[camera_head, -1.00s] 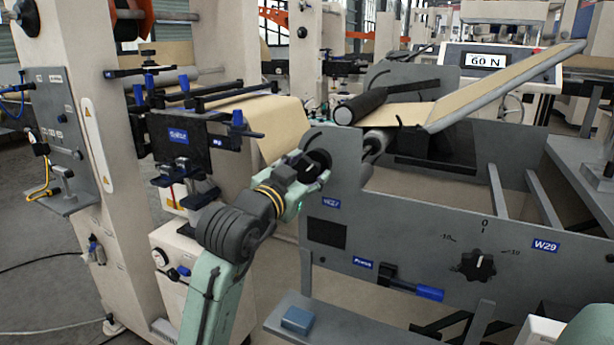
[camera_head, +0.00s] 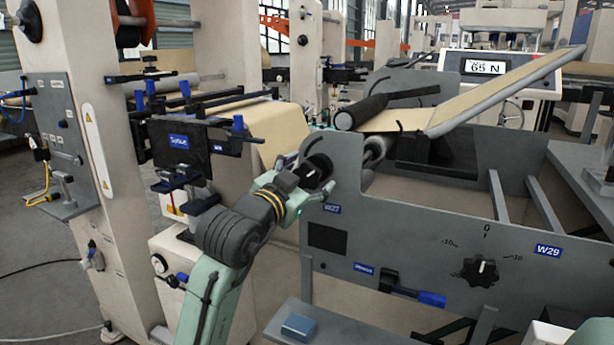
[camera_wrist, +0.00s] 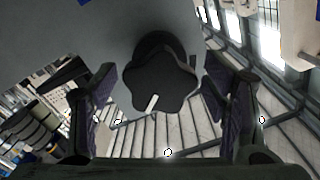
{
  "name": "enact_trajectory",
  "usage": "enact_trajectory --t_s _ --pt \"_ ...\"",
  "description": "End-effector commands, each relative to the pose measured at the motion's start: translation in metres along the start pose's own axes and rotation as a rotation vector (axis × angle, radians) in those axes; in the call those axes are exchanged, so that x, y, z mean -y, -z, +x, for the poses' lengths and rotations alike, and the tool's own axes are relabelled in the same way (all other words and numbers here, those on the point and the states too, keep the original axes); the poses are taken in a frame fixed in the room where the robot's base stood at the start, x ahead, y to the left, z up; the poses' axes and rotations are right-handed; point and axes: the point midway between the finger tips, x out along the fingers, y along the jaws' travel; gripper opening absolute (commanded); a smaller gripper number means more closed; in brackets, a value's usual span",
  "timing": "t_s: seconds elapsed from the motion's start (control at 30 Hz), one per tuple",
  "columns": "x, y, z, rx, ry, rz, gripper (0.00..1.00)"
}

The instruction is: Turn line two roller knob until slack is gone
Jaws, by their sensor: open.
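A black lobed knob (camera_head: 318,173) with a white pointer line sits on the grey side plate above the W27 label (camera_head: 332,209). It also shows in the wrist view (camera_wrist: 165,82), its pointer line toward the lower left. My gripper (camera_wrist: 159,88) is open, with one finger on each side of the knob. Gaps show between the fingers and the knob. In the head view my gripper (camera_head: 302,187) is at the knob and partly covers it. Brown paper web (camera_head: 283,130) runs by the rollers behind the plate. The display (camera_head: 485,67) reads 65 N.
A splice unit (camera_head: 180,145) with blue clamps stands left of my arm. A blue block (camera_head: 298,326) lies on the grey ledge below. The grey side plate is close behind the knob.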

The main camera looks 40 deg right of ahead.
Motion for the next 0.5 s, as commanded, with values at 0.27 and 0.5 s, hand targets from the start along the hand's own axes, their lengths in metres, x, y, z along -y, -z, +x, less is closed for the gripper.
enact_trajectory --t_s 0.27,0.5 --pt "0.0 -0.001 -0.019 -0.001 0.001 -0.001 0.68" --pt "0.0 -0.001 -0.048 0.0 0.002 -0.001 0.68"
